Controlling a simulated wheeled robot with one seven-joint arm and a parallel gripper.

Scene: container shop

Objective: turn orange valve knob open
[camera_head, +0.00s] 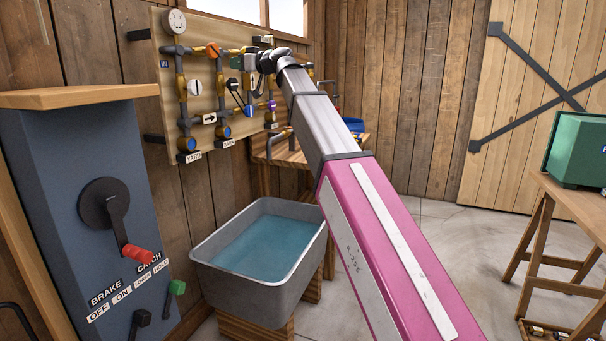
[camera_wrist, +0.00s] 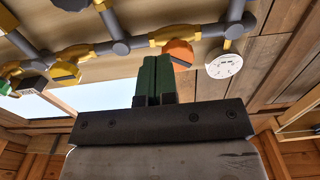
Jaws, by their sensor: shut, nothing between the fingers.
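The orange valve knob (camera_head: 213,50) sits on the upper pipe of the wall panel, just right of the round gauge. In the wrist view the orange knob (camera_wrist: 180,52) shows beyond and slightly right of my fingertips. My gripper (camera_wrist: 153,60) has its green fingers together with nothing between them. In the head view my gripper (camera_head: 236,63) is at the panel, a little right of the orange knob. The wrist view shows no clear contact between the fingers and the knob.
Other pipes, a white gauge (camera_wrist: 223,66) and a yellow fitting (camera_wrist: 65,73) are close around my gripper. A metal water tub (camera_head: 205,265) stands below the panel. A blue-grey cabinet with a red-handled crank (camera_head: 137,253) is at the left.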

